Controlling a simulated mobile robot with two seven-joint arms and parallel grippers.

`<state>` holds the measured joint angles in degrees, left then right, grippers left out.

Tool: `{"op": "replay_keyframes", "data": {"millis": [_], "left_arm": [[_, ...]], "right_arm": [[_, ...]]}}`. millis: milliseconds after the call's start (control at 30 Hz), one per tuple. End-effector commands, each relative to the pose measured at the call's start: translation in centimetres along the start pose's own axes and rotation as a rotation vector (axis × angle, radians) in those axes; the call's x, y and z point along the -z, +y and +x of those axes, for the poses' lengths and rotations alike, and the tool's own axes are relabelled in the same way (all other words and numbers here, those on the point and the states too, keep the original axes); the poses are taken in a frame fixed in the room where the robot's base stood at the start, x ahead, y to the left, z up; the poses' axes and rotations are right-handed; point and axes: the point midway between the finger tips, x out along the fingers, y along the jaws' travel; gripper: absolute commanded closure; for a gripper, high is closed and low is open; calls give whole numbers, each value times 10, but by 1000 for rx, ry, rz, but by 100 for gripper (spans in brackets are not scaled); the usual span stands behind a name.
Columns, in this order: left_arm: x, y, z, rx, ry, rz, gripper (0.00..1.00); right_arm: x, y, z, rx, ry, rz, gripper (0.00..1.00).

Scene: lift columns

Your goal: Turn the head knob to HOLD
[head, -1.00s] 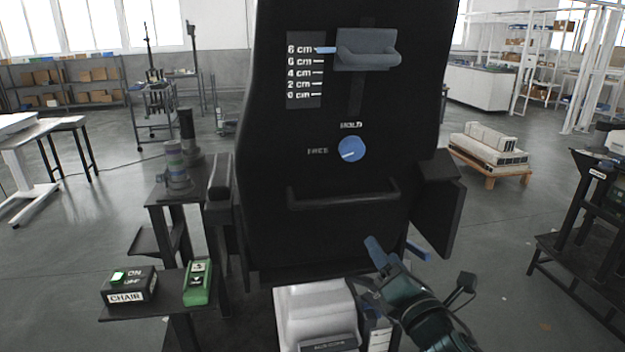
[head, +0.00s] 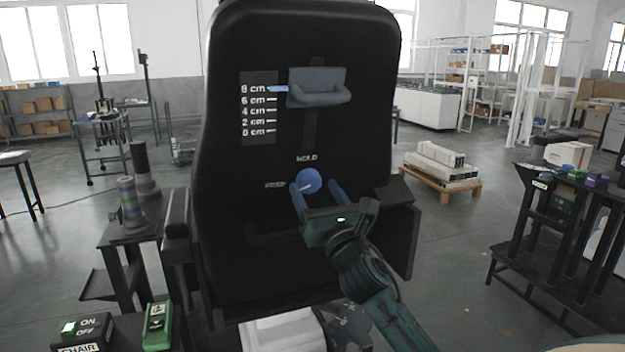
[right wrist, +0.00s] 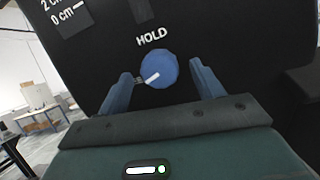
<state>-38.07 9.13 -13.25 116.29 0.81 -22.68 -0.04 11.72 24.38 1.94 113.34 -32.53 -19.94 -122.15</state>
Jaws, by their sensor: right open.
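The blue round head knob (head: 309,181) sits on the black chair back (head: 350,130), below the word HOLD, with a FREE label to its left. In the right wrist view the knob (right wrist: 158,69) has a white line pointing left and slightly down, toward the FREE side, not up at HOLD. My right gripper (head: 316,188) is open in front of the knob. In the right wrist view its blue fingers (right wrist: 160,71) stand on either side of the knob, apart from it, and the left finger partly covers the FREE label. My left gripper is out of view.
A grey headrest (head: 318,88) is above, its blue pointer at 8 cm. A dark handle bar (head: 262,234) crosses the chair back below the knob. A CHAIR switch box (head: 85,332) and a green device (head: 157,326) stand at lower left.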

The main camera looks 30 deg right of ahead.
Motion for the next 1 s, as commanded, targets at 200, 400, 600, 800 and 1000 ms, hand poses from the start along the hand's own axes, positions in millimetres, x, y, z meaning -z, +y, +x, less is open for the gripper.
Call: {"op": "replay_keyframes", "data": {"millis": [200,400,600,800,1000], "left_arm": [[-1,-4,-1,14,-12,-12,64],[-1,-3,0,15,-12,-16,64],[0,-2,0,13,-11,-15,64],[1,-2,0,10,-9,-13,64],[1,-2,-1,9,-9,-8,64]], "right_arm": [[0,0,21,0,0,1,33],[1,0,23,-1,1,1,33],[1,0,23,-1,1,1,40],[1,0,23,-1,1,1,56],[1,0,23,-1,1,1,73]]}}
